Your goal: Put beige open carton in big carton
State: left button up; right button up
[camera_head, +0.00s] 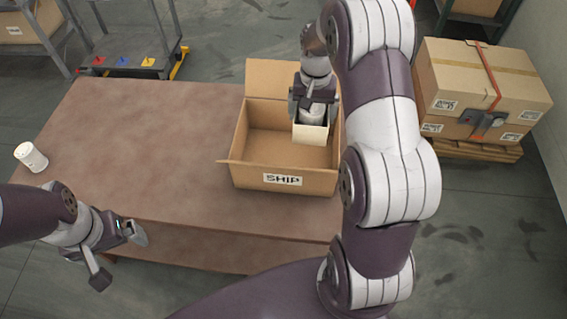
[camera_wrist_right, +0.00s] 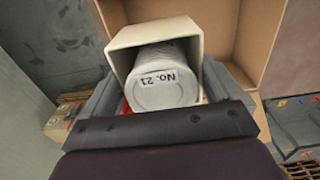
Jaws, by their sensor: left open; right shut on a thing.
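The big carton (camera_head: 243,180) stands open on the table, with "SHIP" on its front. The small beige open carton (camera_head: 310,133) is inside the big carton's opening, near its right side; I cannot tell whether it touches the floor. My right gripper (camera_head: 313,112) is above it, shut on it. In the right wrist view the beige carton (camera_wrist_right: 124,40) sits between the fingers, with a white cylinder marked "No. 21" (camera_wrist_right: 162,90) inside it. The big carton's wall (camera_wrist_right: 225,30) shows behind. My left gripper (camera_head: 122,257) is open and empty at the table's front left edge.
A white cylinder (camera_head: 31,157) stands at the table's left edge. The left half of the brown table (camera_head: 140,140) is mostly clear. Strapped boxes (camera_head: 480,85) on a pallet stand at the right. A cart (camera_head: 130,60) is behind the table.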

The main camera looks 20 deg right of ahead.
jog(key=f+b, duration=0.2)
jog(key=f, duration=0.1)
jog(key=f+b, duration=0.2)
jog(key=f, duration=0.1)
jog(key=w+f+b, duration=0.1)
jog(key=f+b, duration=0.1)
jog(key=f, duration=0.1)
jog(key=shift+b, duration=0.4)
jog(key=f, duration=0.3)
jog(key=f+p, duration=0.1)
jog(key=f, duration=0.5)
jog(key=shift+s+f, duration=0.2)
jog(key=shift+s, duration=0.05)
jog(key=shift+f, duration=0.35)
jog(key=o, duration=1)
jog(key=shift+r, duration=0.35)
pick_arm(q)
notch_tip(320, 180, down, 9)
jog(key=b, duration=0.1)
jog(key=shift+w, duration=0.25)
pick_arm(e)
notch_tip(320, 180, up, 12)
jog(key=shift+f, duration=0.15)
